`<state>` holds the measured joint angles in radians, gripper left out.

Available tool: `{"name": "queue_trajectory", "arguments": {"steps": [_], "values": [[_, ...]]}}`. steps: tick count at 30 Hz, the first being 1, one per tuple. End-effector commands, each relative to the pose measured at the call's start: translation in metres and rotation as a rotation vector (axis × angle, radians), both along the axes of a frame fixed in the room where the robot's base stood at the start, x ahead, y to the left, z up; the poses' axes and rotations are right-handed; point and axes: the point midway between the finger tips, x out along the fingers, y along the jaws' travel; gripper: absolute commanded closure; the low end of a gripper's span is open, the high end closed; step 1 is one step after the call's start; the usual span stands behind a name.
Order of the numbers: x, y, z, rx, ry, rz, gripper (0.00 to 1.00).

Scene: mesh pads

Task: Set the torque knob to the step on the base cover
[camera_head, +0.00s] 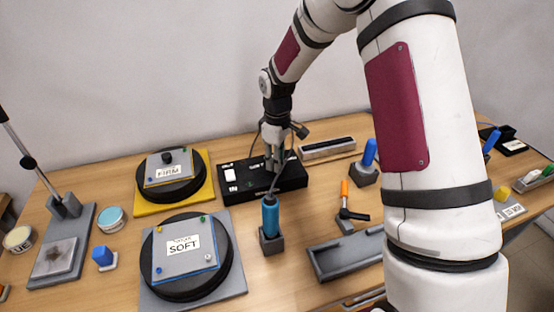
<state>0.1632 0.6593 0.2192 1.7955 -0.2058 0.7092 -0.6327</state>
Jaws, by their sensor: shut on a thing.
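A black control box (291,184) with white markings and a white switch lies at the middle back of the table. My gripper (273,166) points down at the box's top, its fingers shut at the spot where the torque knob sits. The fingers hide the knob, so its setting cannot be read. A grey cover plate (207,259) labelled SOFT lies on a black round pad at the front. A second cover plate (157,179) labelled FIRM lies on another black round pad behind it, on a yellow base.
A blue driver (270,217) stands in a dark holder before the box, with a cable rising near my gripper. An orange-handled tool (345,195), a grey tray (330,262) and a blue-handled tool (369,152) stand right. A grey stand (68,215) and tins are left.

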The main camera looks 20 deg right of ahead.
Motion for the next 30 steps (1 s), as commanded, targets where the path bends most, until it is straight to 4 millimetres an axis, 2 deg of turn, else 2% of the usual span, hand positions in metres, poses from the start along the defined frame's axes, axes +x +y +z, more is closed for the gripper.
{"name": "queue_trajectory", "arguments": {"steps": [18,19,21,30], "values": [[0.0,-0.0001,-0.0001,0.0,0.0,0.039,1.0],[0.0,-0.0001,-0.0001,0.0,0.0,0.039,0.67],[0.0,-0.0001,-0.0001,0.0,0.0,0.039,0.54],[0.0001,0.0,0.0007,0.0,0.0,0.038,0.54]]}}
